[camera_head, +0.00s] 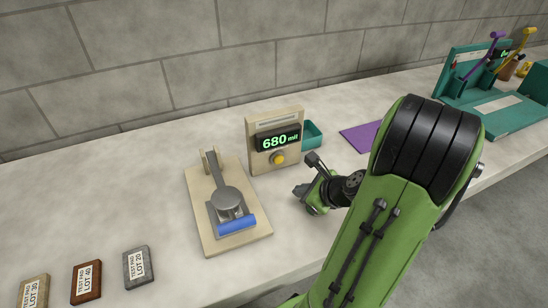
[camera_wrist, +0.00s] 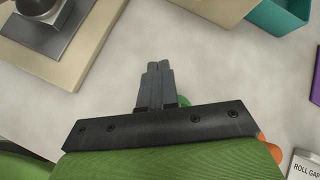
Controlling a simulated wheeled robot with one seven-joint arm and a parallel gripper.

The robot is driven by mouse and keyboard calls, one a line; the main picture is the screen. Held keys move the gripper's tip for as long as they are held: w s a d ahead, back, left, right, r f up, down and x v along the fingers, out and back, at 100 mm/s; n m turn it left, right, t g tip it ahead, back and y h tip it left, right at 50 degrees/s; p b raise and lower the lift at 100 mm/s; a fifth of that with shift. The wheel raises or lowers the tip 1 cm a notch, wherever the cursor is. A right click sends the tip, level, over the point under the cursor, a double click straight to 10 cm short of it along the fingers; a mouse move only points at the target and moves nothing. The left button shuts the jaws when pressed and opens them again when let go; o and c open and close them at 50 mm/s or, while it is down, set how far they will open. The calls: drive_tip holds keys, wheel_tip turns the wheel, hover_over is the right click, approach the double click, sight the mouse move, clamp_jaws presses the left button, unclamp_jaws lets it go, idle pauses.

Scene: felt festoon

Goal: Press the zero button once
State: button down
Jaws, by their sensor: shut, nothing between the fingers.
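The zero button looks to be the round yellow knob (camera_head: 278,158) on the front of a beige upright gauge (camera_head: 259,157). The gauge's display (camera_head: 278,140) reads "680" in green. My gripper (camera_head: 312,159) is in front of the gauge and to the right of the button, apart from it. In the wrist view my gripper (camera_wrist: 158,66) has its fingers together with nothing between them, over bare counter. The gauge's lower edge (camera_wrist: 215,8) shows at the top of that view, with a sliver of yellow on it.
A lever press on a beige board (camera_head: 202,228) stands left of my gripper. A teal bin (camera_head: 313,134) sits behind the gauge, right. A purple mat (camera_head: 362,138) and teal station (camera_head: 500,112) lie farther right. Three test pads, including a grey one (camera_head: 137,267), lie front left.

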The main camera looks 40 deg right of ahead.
drive_tip(key=p, duration=0.1)
approach(278, 164)
drive_tip(key=f, duration=0.1)
drive_tip(key=w+f, duration=0.1)
drive_tip(key=f, duration=0.1)
drive_tip(key=a+f, duration=0.1)
drive_tip(key=shift+w+f, duration=0.25)
drive_tip(key=shift+w, duration=0.15)
drive_tip(key=shift+w+d+f+p, duration=0.1)
drive_tip(key=shift+w+d+p, duration=0.15)
drive_tip(key=shift+w, duration=0.25)
idle(1.1)
drive_tip(key=shift+w+d+p, duration=0.1)
drive_tip(key=shift+w+p, duration=0.25)
drive_tip(key=shift+w, duration=0.05)
drive_tip(key=shift+w+d+p, duration=0.15)
drive_tip(key=shift+w+p, duration=0.15)
drive_tip(key=shift+w, duration=0.2)
idle(0.6)
drive_tip(key=shift+s, duration=0.1)
drive_tip(key=shift+s+a, duration=0.3)
drive_tip(key=shift+s, duration=0.5)
